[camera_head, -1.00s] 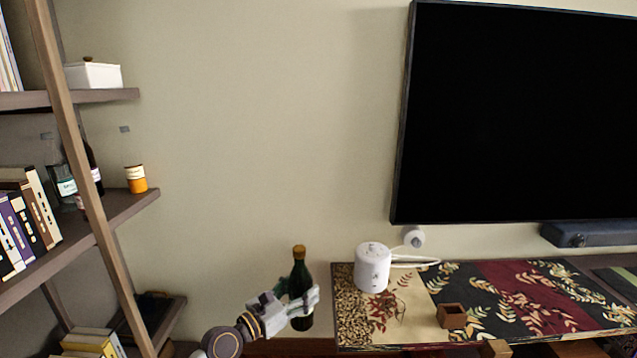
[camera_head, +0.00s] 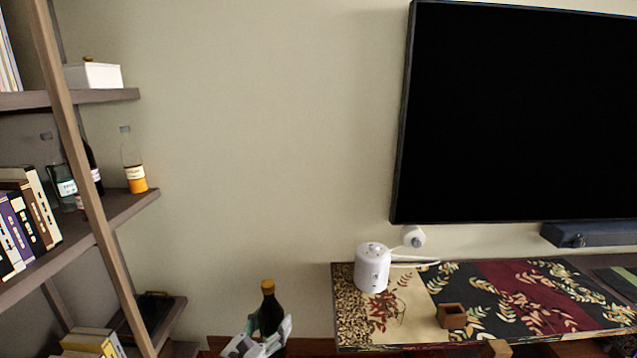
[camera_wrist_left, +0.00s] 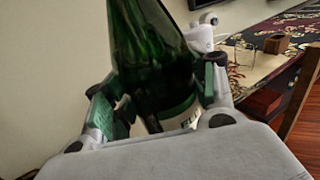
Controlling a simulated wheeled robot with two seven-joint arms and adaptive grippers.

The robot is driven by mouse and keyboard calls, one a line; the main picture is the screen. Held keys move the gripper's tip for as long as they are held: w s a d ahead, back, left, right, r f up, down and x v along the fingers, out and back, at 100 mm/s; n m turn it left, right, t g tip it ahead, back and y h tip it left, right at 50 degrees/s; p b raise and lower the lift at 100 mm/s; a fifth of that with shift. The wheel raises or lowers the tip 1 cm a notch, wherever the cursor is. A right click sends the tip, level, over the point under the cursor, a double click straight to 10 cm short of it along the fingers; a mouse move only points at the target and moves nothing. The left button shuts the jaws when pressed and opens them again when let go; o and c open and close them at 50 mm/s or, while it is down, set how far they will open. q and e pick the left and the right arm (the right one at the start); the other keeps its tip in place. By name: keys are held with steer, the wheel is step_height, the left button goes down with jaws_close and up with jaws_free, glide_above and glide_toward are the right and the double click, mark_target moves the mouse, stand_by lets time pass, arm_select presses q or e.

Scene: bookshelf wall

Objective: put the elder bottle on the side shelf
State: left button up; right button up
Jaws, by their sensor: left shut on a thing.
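A dark green bottle with a gold-brown top (camera_head: 270,312) is held upright in my left gripper (camera_head: 262,340), at the bottom of the head view and left of the low cabinet. In the left wrist view the bottle (camera_wrist_left: 155,60) stands between the two fingers of my left gripper (camera_wrist_left: 160,100), with part of a pale label low on it. The side shelf (camera_head: 125,204) at the left holds a bottle with orange contents (camera_head: 136,178) near its front end. Whether the held bottle is the elder one, I cannot read. My right gripper is not in view.
A clear bottle (camera_head: 62,185), a dark bottle (camera_head: 93,165) and books (camera_head: 30,215) fill the side shelf further in. A wooden post (camera_head: 82,160) rises in front. A white canister (camera_head: 372,268) and a small wooden box (camera_head: 451,316) stand on the cabinet.

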arm_select(q)
steer(key=s+a+f+n+t+y, duration=0.2)
steer(key=s+a+f+n+y, duration=0.3)
steer(key=s+a+f+y, duration=0.1)
steer(key=a+f+y, duration=0.1)
steer(key=a+f, duration=0.1)
steer(key=a, duration=0.1)
steer(key=shift+s+a+y, duration=0.35)
steer(key=shift+a+y, duration=0.05)
steer(key=shift+a+f, duration=0.1)
steer(key=shift+f, duration=0.25)
steer(key=shift+s, duration=0.1)
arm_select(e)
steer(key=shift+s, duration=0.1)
arm_select(q)
steer(key=shift+r+p, duration=0.8)
steer(key=shift+p, duration=0.1)
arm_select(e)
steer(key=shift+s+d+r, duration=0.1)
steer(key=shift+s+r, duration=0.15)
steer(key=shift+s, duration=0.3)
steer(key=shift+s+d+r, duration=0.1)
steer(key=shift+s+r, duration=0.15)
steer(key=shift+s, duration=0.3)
